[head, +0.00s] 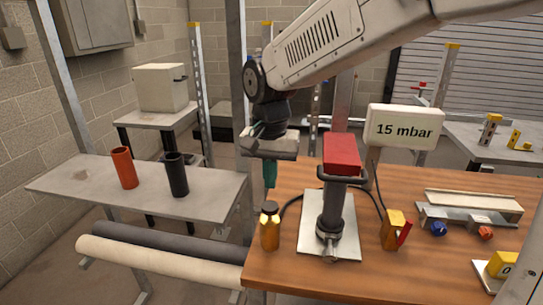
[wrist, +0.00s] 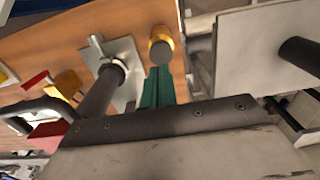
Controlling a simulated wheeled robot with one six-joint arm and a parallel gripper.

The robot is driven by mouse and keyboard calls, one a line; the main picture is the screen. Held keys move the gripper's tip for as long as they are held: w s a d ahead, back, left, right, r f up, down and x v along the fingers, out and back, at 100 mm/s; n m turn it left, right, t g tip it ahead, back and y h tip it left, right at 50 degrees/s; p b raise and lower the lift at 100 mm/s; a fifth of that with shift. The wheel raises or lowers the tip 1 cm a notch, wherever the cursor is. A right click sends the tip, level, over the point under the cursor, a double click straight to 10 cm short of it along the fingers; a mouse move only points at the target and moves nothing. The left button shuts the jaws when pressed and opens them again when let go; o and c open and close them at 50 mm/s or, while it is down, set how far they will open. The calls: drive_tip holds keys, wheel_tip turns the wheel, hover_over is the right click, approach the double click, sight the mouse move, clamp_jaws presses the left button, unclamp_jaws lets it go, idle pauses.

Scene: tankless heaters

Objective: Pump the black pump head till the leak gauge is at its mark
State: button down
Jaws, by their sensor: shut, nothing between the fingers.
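The pump stands upright on a metal base plate (head: 313,240) on the wooden bench. Its black body (head: 332,208) carries a black pump head with a handle (head: 343,178), topped by a red block (head: 341,150). The pump's dark column (wrist: 97,97) and part of the black handle (wrist: 22,114) show in the wrist view. The leak gauge (head: 402,128) reads 15 mbar; I cannot make out a mark on it. My gripper (head: 270,176) points down, left of the pump head and apart from it. Its teal fingers (wrist: 158,86) are shut and empty.
A grey side table (head: 85,183) holds an orange cylinder (head: 124,168) and a black one (head: 176,175).

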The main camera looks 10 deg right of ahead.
sight(271, 207)
drive_tip(key=shift+f, duration=2.65)
drive_tip(key=shift+f, duration=1.3)
drive_tip(key=shift+s, duration=0.1)
wheel_tip(271, 207, up, 14)
drive_tip(key=shift+r, duration=0.15)
